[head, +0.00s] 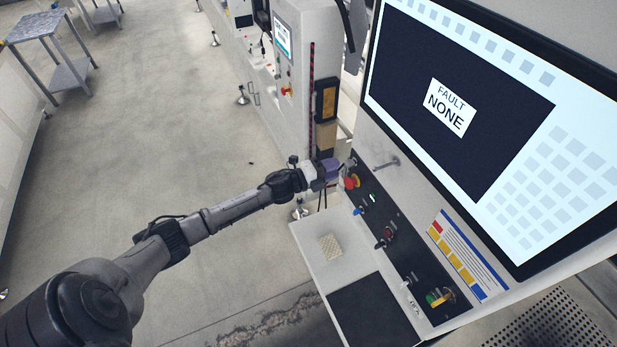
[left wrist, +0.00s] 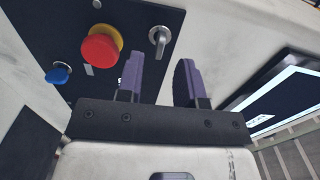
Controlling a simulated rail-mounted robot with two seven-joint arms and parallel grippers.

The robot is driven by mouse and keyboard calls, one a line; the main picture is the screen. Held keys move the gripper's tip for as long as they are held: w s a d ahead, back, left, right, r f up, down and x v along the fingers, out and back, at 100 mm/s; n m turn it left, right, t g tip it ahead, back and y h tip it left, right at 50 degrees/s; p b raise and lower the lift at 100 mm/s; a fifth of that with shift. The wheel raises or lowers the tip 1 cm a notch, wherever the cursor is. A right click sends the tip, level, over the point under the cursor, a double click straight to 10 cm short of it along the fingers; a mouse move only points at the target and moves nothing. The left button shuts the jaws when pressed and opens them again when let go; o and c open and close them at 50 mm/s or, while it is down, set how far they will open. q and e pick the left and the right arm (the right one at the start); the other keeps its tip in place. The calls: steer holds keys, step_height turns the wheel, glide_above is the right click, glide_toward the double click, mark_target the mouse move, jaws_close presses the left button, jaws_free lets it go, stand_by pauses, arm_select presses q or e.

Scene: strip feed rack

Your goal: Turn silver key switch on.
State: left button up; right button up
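The silver key switch (left wrist: 160,38) is on the black control panel in the left wrist view, with its silver handle standing out. My left gripper (left wrist: 160,66) is open, its two purple fingers apart and nothing between them. The switch appears just beyond the fingertips, in line with the gap; I see no contact. In the head view, my left gripper (head: 331,169) is at the far end of the panel, next to the red mushroom button (head: 350,182). The key switch is hard to make out there. My right gripper is in neither view.
The red button on its yellow collar (left wrist: 101,47) and a blue knob (left wrist: 59,74) sit left of the switch. A screen (head: 449,107) reading "FAULT NONE" stands above the panel. A white shelf (head: 313,262) lies below. Open floor (head: 165,120) is to the left.

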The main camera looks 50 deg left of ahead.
arm_select(q)
steer(key=b+v, duration=0.1)
steer(key=v, duration=0.8)
steer(key=shift+r, duration=0.1)
stand_by(0.4)
